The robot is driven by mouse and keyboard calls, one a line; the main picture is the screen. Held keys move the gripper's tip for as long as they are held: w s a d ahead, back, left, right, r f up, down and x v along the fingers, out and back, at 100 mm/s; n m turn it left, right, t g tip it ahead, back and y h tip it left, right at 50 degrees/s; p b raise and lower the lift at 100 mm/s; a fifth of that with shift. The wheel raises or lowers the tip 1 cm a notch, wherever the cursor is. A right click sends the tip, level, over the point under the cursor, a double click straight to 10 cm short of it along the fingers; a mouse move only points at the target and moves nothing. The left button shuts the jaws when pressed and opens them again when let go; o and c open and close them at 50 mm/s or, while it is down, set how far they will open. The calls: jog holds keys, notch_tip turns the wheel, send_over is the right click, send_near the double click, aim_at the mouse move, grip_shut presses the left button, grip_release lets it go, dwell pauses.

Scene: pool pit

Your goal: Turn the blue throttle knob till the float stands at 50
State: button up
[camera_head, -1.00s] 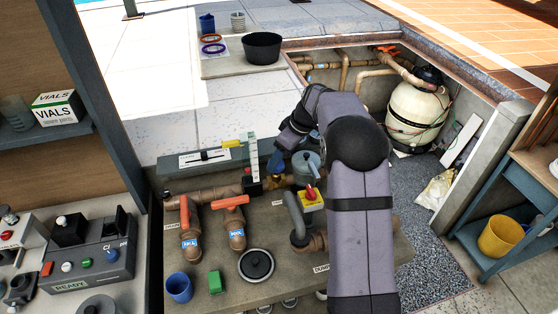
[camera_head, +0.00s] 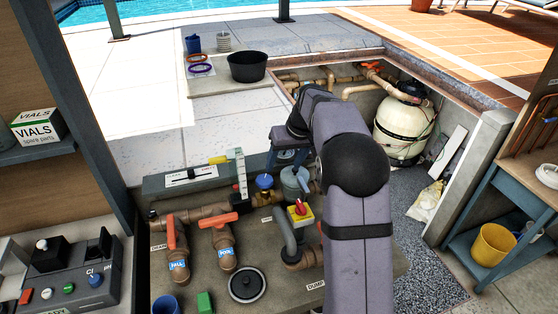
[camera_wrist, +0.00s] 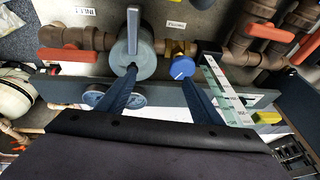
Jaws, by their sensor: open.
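The blue throttle knob (camera_head: 264,182) sits on a brass valve on the pipework. It also shows in the wrist view (camera_wrist: 182,69), with a pale line across its face. The upright float gauge (camera_head: 238,171) stands left of it and shows in the wrist view (camera_wrist: 228,92) with a numbered scale; I cannot make out the float's reading. My gripper (camera_wrist: 160,74) is open, with nothing between its fingers. In the wrist view its right fingertip appears close below the knob, and its left over the grey round fitting (camera_wrist: 132,58). I cannot tell any contact. My arm partly hides the gripper in the head view.
Orange-handled valves (camera_head: 218,220) stand left of the knob. A grey fitting (camera_head: 294,181) and a yellow box with a red knob (camera_head: 300,211) crowd its right. A black lid (camera_head: 247,285) lies in front. The paving behind is mostly clear.

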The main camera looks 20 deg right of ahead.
aim_at(265, 179)
jog(key=shift+s+d+f+m+h, duration=0.2)
jog(key=shift+d+f+m+h, duration=0.15)
jog(key=shift+d+m, duration=0.35)
jog(key=shift+s+d+f+m+h, duration=0.15)
jog(key=shift+s+d+m+h, duration=0.15)
jog(key=shift+m, duration=0.5)
jog(key=a+r+n+y+b, duration=0.1)
jog(key=a+r+n+b, duration=0.1)
jog(key=a+n+b, duration=0.4)
jog(key=shift+a+p+x, duration=0.2)
jog(key=shift+p+x, duration=0.5)
jog(key=shift+x, duration=1.05)
jog(key=shift+a+p+x, duration=0.2)
jog(key=shift+p+x, duration=0.5)
jog(key=shift+x, duration=1.05)
jog(key=shift+w+r, duration=0.1)
